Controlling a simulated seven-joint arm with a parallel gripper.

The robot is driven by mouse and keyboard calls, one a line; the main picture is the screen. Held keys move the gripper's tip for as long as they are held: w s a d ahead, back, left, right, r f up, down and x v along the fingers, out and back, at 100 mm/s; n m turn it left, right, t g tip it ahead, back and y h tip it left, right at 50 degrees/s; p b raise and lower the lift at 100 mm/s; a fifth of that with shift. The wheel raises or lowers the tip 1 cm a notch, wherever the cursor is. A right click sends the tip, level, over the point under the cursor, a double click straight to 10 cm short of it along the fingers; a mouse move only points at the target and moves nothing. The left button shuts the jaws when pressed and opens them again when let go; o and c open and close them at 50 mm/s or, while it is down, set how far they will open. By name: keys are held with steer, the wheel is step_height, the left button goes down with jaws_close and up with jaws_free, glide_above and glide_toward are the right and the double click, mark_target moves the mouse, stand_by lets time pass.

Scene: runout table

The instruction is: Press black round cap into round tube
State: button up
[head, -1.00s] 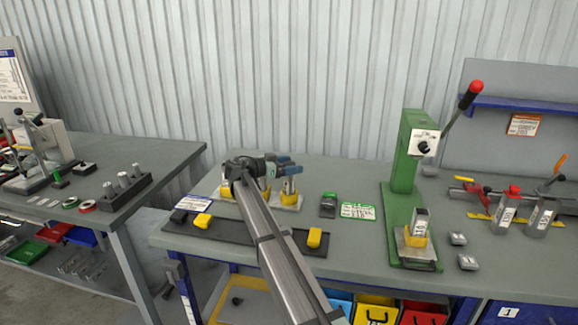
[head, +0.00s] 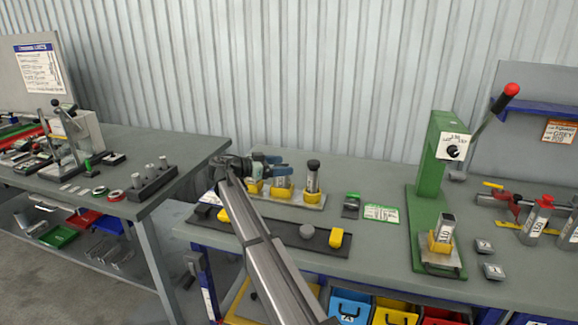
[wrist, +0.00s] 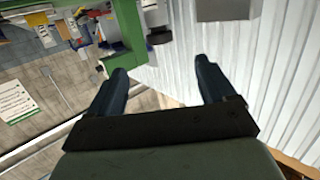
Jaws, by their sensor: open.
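A round grey tube (head: 312,182) stands upright in a yellow holder on a pale plate on the middle table. The black round cap (head: 313,164) sits on top of the tube; I cannot tell how deep it is seated. My gripper (head: 277,165) is left of the tube and apart from it. In the wrist view my gripper (wrist: 164,82) is open, with nothing between its dark blue fingers. The green press (head: 432,180) stands to the right, its red-knobbed lever raised. A grey square tube (head: 446,226) stands in a yellow holder on its base.
A black strip (head: 270,228) at the table's front carries a yellow block (head: 336,238) and a dark round piece (head: 306,231). A green label (head: 381,213) lies between plate and press. Two small grey blocks and more tubes are right of the press. Another table (head: 120,190) stands left.

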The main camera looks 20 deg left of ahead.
steer(key=shift+s+a, duration=0.2)
steer(key=shift+a, duration=0.05)
steer(key=shift+c, duration=0.3)
